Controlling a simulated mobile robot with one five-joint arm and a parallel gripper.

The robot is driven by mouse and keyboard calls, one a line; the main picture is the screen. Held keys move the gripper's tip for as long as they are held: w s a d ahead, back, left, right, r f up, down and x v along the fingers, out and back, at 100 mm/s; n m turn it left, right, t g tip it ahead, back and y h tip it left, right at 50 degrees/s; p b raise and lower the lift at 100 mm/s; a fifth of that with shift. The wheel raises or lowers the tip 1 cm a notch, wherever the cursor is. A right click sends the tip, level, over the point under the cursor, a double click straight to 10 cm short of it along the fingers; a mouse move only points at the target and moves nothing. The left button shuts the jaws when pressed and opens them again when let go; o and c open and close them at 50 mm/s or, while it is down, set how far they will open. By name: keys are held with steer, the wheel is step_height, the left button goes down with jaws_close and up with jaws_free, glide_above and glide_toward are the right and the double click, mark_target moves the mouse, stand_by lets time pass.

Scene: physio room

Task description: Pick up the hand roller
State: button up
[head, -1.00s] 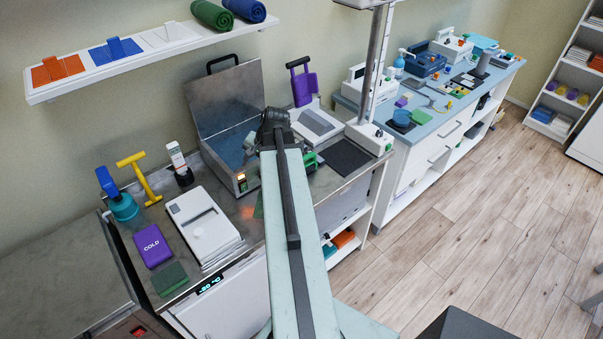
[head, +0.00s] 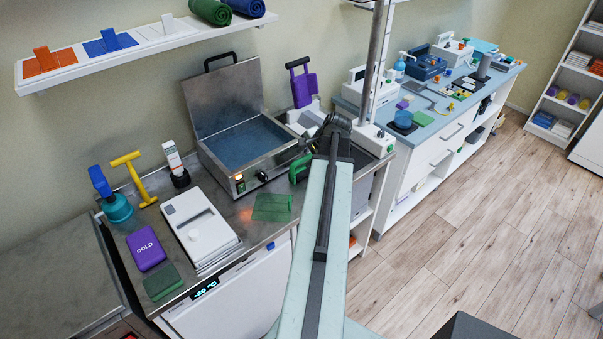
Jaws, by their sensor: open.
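No thing is plainly a hand roller at this size. A purple piece with a black handle (head: 304,90) stands upright behind the counter's right part. A green handled piece (head: 300,168) stands right of the open steel box, close to my arm in the picture. I cannot tell which, if any, is the roller. My arm reaches up the middle to a dark joint; my gripper's fingers are hidden beyond it.
The steel box (head: 225,180) has its lid up. The floor at right is clear.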

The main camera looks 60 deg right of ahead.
mark_target(303, 159)
steer(key=b+x, duration=0.2)
steer(key=x, duration=0.2)
steer(key=shift+f, duration=0.15)
jaws_close()
steer(key=shift+r, duration=0.2)
